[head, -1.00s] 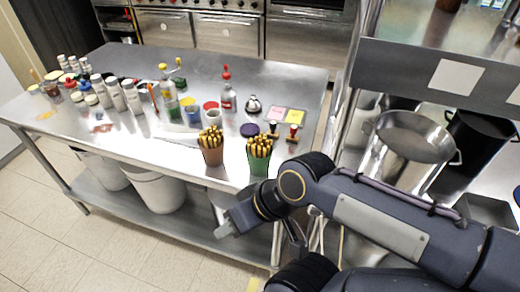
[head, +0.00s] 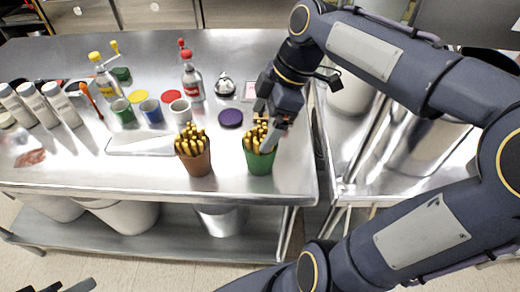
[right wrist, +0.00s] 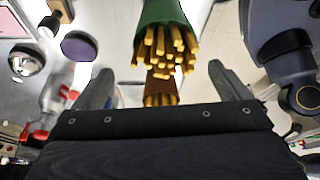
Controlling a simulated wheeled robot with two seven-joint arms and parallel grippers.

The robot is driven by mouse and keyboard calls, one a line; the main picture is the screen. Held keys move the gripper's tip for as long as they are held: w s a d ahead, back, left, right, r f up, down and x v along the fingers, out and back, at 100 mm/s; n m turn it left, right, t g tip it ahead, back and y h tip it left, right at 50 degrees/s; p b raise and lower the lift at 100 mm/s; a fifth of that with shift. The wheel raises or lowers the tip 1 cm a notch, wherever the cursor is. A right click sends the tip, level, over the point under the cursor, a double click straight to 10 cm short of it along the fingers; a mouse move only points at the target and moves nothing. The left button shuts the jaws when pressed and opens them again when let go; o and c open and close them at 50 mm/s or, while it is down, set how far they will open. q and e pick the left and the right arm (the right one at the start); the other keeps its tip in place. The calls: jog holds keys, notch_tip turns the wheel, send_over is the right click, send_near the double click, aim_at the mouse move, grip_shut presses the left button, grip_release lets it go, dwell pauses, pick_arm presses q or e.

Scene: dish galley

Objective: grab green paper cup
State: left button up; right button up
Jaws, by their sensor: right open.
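The green paper cup (head: 259,161) stands upright near the table's front edge, filled with yellow fries. My right gripper (head: 273,120) is above and just behind it, partly covering the fries. In the right wrist view the green cup (right wrist: 163,14) is at the top centre, fries toward me. There my open, empty right gripper (right wrist: 160,68) has one finger on each side of the picture of the fries; I cannot tell whether it touches them. Dark tips at the bottom left of the head view seem to be my left gripper (head: 66,286), mostly out of frame.
A brown cup of fries (head: 196,161) stands just left of the green one. A purple disc (head: 230,117), a bell (head: 223,86) and a red-topped bottle (head: 193,80) are behind. Small coloured cups and a flat tray (head: 140,147) are further left. The front edge is clear.

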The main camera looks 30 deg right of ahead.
aim_at(256, 146)
jog(key=x, duration=0.4)
jog(key=s+x, duration=0.1)
jog(key=x, duration=0.2)
jog(key=shift+d+f+b, duration=0.2)
jog(key=shift+d+b, duration=0.1)
jog(key=shift+b, duration=0.1)
jog(key=shift+c, duration=0.5)
jog(key=c, duration=1)
